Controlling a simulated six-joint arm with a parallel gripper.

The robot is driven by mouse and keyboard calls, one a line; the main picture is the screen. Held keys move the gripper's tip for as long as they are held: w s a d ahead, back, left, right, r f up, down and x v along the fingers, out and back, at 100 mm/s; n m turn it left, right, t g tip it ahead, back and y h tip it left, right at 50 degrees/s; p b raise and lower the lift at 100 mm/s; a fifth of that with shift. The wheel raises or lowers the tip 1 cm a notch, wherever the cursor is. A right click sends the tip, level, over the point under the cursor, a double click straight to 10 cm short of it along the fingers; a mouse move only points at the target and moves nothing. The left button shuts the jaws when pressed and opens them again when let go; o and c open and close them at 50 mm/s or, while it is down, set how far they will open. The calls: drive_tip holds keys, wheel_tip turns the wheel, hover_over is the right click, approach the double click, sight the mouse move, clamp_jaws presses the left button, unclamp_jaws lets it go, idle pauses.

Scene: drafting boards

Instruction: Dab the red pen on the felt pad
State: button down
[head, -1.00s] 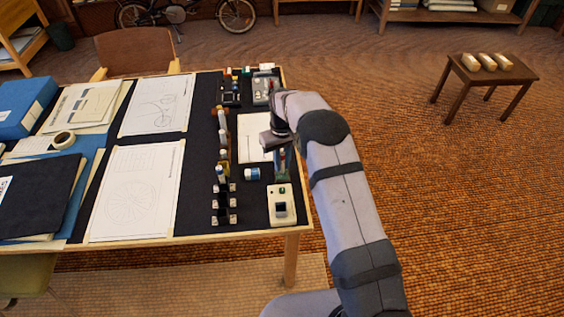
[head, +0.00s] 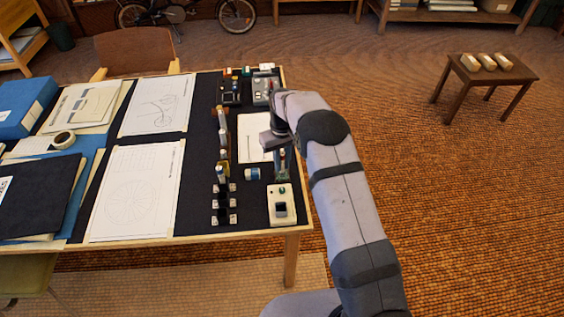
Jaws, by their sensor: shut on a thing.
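My gripper (head: 271,140) is over the right part of the drafting table, above the lower right edge of a small white sheet (head: 249,150). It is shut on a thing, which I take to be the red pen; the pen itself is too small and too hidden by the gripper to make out. A slim upright greenish item with a reddish part (head: 282,165) stands just below the gripper in the picture; I cannot tell whether they touch. I cannot identify the felt pad with certainty. A pale box with a dark square (head: 281,207) lies near the table's front right corner.
A row of small holders (head: 223,205) runs along the dark mat, left of the sheet. A small blue-and-white jar (head: 252,174) stands between. Grey devices (head: 263,88) sit at the back. Large drawings (head: 137,193) cover the table's middle.

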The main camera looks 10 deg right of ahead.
sight(282, 154)
drive_tip(key=shift+r+p, duration=2.3)
drive_tip(key=shift+r, duration=1.15)
